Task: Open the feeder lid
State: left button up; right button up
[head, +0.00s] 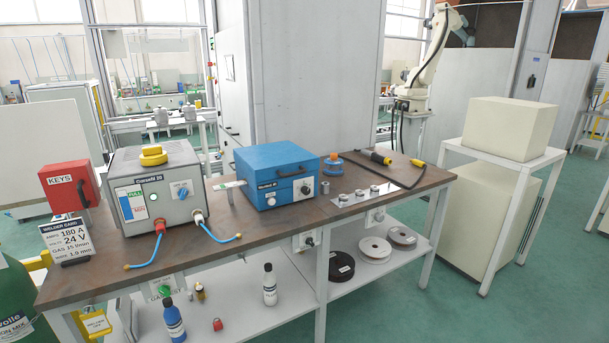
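The feeder is a blue box (285,188) standing at the middle of the brown workbench in the head view. Its blue lid (274,156) lies shut on top, with a dark bar handle (298,171) along the upper front. A round knob and a dial sit on its front face. The inside of the feeder is hidden. Neither of my grippers is in view.
A grey welding power source (142,188) with blue cables stands left of the feeder on the workbench (330,215). A red key box (69,187) and a settings card (66,240) are farther left. A torch (368,156) with a black cable lies right; spools and bottles are below.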

aim_at(263, 162)
jog(key=z, duration=0.55)
jog(key=i, duration=0.8)
jog(key=z, duration=0.5)
